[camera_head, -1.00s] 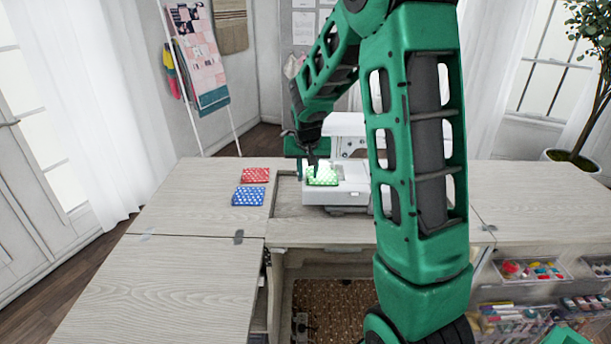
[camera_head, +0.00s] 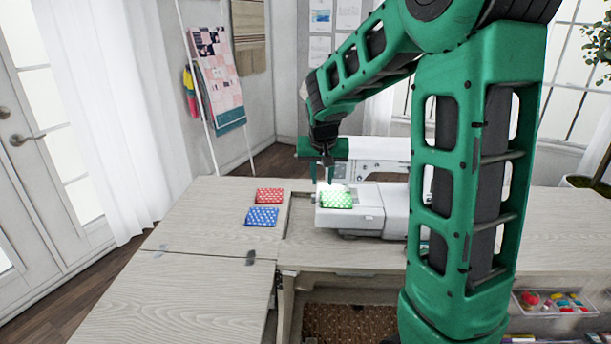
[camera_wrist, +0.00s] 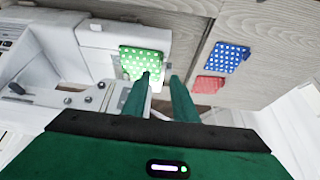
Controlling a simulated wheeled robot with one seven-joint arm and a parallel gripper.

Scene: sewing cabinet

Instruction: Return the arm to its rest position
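My gripper (camera_head: 325,180) is above the sewing machine bed, just over the left edge of a green white-dotted fabric square (camera_head: 336,200). In the wrist view my gripper (camera_wrist: 161,76) shows two green fingers with a gap between them and nothing held. The green square (camera_wrist: 143,62) lies flat on the white sewing machine (camera_head: 370,215), beside the fingertips in that view. My arm hides part of the machine.
A red patterned square (camera_head: 270,195) and a blue dotted square (camera_head: 262,217) lie on the cabinet top (camera_head: 200,215), left of the machine. An organizer with colored items (camera_head: 553,302) is at lower right. The front left tabletop is clear.

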